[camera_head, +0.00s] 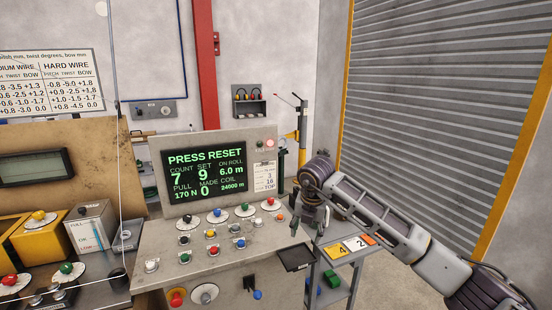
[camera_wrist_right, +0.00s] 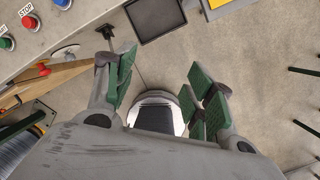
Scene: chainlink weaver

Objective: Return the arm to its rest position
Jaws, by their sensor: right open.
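My right arm (camera_head: 385,215) reaches in from the lower right of the head view. Its gripper (camera_head: 312,222) hangs beside the right edge of the control console (camera_head: 140,262), with its fingers pointing down. In the right wrist view the gripper (camera_wrist_right: 163,88) has its green-padded fingers spread wide, with nothing between them. Below them are the concrete floor and a round white and black shape. My left gripper is in neither view.
The console screen (camera_head: 212,168) reads PRESS RESET above rows of knobs and buttons. A dark tray (camera_head: 295,258) juts from the console, also visible in the wrist view (camera_wrist_right: 155,17). A grey shelf cart (camera_head: 333,297) stands right of it. A shutter (camera_head: 440,110) closes the right background.

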